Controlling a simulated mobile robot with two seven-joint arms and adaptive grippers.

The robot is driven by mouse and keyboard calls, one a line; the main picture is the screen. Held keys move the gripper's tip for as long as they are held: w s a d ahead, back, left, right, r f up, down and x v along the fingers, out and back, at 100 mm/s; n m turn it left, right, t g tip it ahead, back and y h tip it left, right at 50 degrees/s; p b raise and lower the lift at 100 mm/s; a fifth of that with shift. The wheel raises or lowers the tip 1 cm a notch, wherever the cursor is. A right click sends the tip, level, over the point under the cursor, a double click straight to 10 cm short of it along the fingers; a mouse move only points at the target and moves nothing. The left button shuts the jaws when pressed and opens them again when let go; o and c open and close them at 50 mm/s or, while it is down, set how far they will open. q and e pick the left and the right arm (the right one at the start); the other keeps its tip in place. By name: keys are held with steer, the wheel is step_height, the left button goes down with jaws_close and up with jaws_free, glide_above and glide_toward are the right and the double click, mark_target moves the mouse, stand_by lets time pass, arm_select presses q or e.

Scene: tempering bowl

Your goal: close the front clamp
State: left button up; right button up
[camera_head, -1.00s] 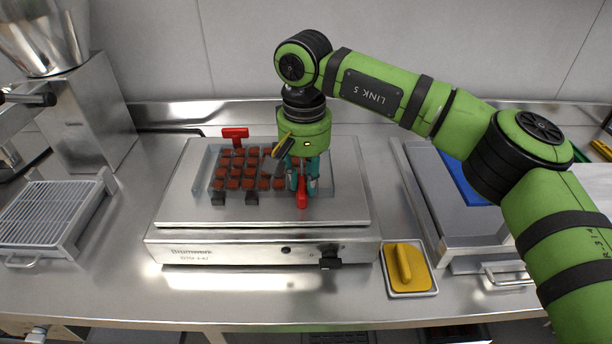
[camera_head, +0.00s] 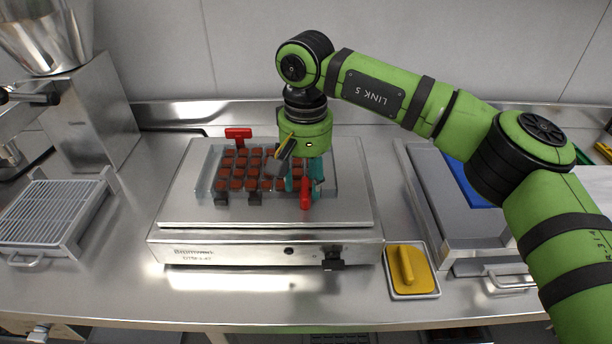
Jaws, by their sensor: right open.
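The front clamp has a red handle (camera_head: 306,192) at the front right of the clear mould (camera_head: 208,172). The mould holds rows of brown chocolates and lies on the steel vibrating table (camera_head: 185,207). My right gripper (camera_head: 304,186) is open and points down at the red handle, with its teal fingertips around or beside it. I cannot tell whether they touch it. A second clamp with a red handle (camera_head: 238,134) stands at the back edge of the mould. The gripper hides part of the mould's right side. My left gripper is not in view.
A wire rack (camera_head: 48,215) stands at the left, below a steel hopper machine (camera_head: 95,110). A steel tray with a blue sheet (camera_head: 470,184) is at the right, partly behind my arm.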

mark_target(306, 182)
step_height(306, 182, up, 12)
stand_by(0.5)
